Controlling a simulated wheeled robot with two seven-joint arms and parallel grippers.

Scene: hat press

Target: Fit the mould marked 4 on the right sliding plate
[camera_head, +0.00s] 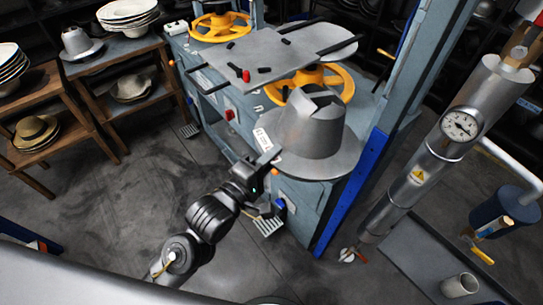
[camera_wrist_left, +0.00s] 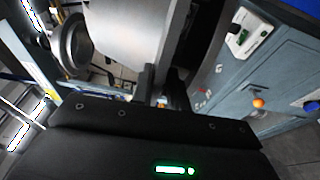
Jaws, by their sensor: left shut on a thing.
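A grey metal hat mould (camera_head: 312,125) with a creased crown and wide brim is in front of the blue press in the head view. My left gripper (camera_head: 268,159) is shut on the near left edge of its brim. The mould looks upright and covers part of the press top. In the left wrist view its pale grey surface (camera_wrist_left: 125,28) fills the upper middle, beyond the fingers (camera_wrist_left: 152,88). I cannot read a number on it. A flat grey sliding plate (camera_head: 262,55) with black handles lies on the press behind the mould. My right gripper is out of view.
Yellow handwheels (camera_head: 220,27) sit on the press. A blue column (camera_head: 410,75) stands right of the mould, with a grey cylinder and gauge (camera_head: 459,125) beyond. Wooden shelves (camera_head: 110,50) with hats and another mould (camera_head: 80,43) stand left. The floor between is clear.

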